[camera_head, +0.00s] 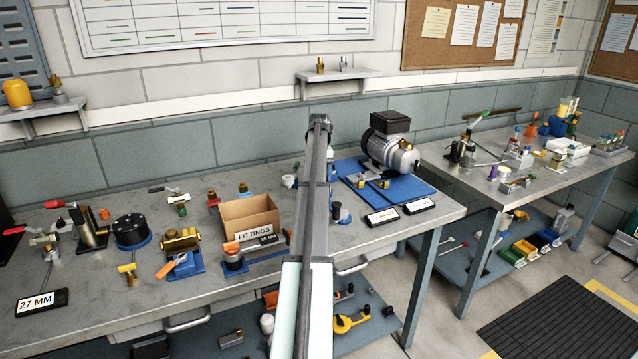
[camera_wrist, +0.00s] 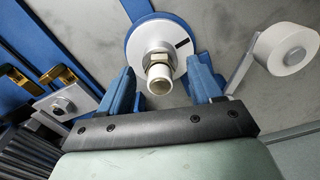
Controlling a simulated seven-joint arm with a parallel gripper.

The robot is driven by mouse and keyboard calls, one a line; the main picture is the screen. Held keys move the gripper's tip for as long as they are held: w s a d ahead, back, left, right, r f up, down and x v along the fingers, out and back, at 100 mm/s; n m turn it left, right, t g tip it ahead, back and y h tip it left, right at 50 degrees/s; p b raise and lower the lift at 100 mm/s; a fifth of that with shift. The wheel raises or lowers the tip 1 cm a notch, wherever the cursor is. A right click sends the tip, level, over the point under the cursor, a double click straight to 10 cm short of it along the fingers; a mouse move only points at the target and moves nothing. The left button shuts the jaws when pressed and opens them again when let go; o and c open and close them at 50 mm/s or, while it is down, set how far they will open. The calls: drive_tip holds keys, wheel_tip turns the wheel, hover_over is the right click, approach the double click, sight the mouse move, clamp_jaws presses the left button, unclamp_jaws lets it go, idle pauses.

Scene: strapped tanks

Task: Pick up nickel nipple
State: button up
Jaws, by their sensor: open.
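The nickel nipple (camera_wrist: 159,76) is a short pale metal tube with a hex collar. In the wrist view it stands on a round white disc (camera_wrist: 142,50) with a black mark and a blue rim. My gripper (camera_wrist: 163,70) is open, with one blue finger to each side of the nipple. Gaps show between the nipple and both fingers, so it does not look gripped. In the head view my arm crosses the middle of the bench, and I cannot make out the nipple or the fingertips there.
In the wrist view a white tape roll (camera_wrist: 284,48) lies right of my gripper, and a blue mat (camera_wrist: 50,20) with brass-coloured parts lies left. In the head view a pump (camera_head: 390,145) and a cardboard fittings box (camera_head: 248,215) flank my arm.

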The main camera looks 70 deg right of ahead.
drive_tip(key=shift+f, duration=0.1)
drive_tip(key=shift+c, duration=0.2)
clamp_jaws()
idle(0.4)
